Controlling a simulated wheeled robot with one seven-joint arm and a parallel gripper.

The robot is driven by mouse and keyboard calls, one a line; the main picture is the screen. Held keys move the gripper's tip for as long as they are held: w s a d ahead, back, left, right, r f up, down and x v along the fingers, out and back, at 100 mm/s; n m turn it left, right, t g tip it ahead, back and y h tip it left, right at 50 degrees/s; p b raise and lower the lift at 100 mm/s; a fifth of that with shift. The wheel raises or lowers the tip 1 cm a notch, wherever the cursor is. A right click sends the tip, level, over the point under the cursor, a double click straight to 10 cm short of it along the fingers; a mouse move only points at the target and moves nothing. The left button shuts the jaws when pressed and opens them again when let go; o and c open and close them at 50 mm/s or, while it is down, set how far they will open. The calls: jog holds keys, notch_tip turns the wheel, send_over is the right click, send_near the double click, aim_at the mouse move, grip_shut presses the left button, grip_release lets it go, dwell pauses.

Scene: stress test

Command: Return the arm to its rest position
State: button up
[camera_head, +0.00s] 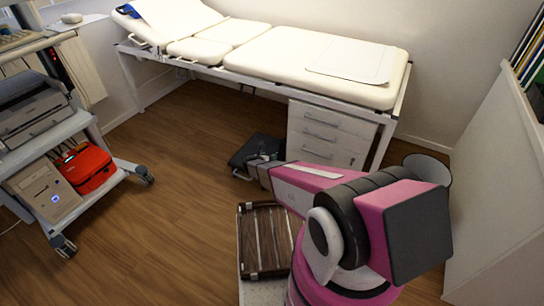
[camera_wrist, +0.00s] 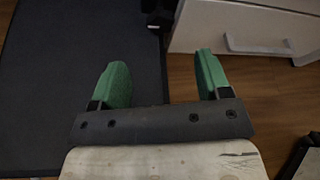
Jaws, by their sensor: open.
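My arm, pink and black, shows in the head view at the lower right, reaching forward over the floor toward the drawer cabinet. In the wrist view my gripper (camera_wrist: 160,82) has two green fingers standing well apart, with nothing between them. In the head view the gripper end (camera_head: 262,170) is small and partly merged with a dark object on the floor, so its fingers are hard to make out there. In the wrist view the fingers stand over a dark flat surface (camera_wrist: 60,70) and the wooden floor.
A white drawer cabinet (camera_head: 325,133) stands under the examination couch (camera_head: 290,60). A wheeled cart (camera_head: 85,125) with a printer (camera_head: 32,110) and a red case (camera_head: 85,168) is at left. A grey bin (camera_head: 437,165) and a white partition (camera_head: 500,170) are at right. Wooden floor (camera_head: 160,200) is clear between.

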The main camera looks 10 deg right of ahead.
jog(key=shift+s+a+r, duration=0.15)
jog(key=shift+s+a, duration=0.1)
dwell(0.3)
jog(key=s+d+r+m+g, duration=0.3)
jog(key=s+d+r+m, duration=0.25)
jog(key=r+m, duration=0.25)
jog(key=s+d+r+m+g, duration=0.4)
jog(key=s+r+m, duration=0.3)
jog(key=r, duration=0.2)
jog(key=s+a+r+m+g+y, duration=0.1)
jog(key=s+r+m+g+y, duration=0.2)
jog(key=s+r+m+y, duration=0.6)
jog(key=s+r+m, duration=0.7)
jog(key=s, duration=0.1)
jog(key=shift+s+a+r, duration=0.25)
jog(key=shift+a+r, duration=0.05)
jog(key=shift+r, duration=0.1)
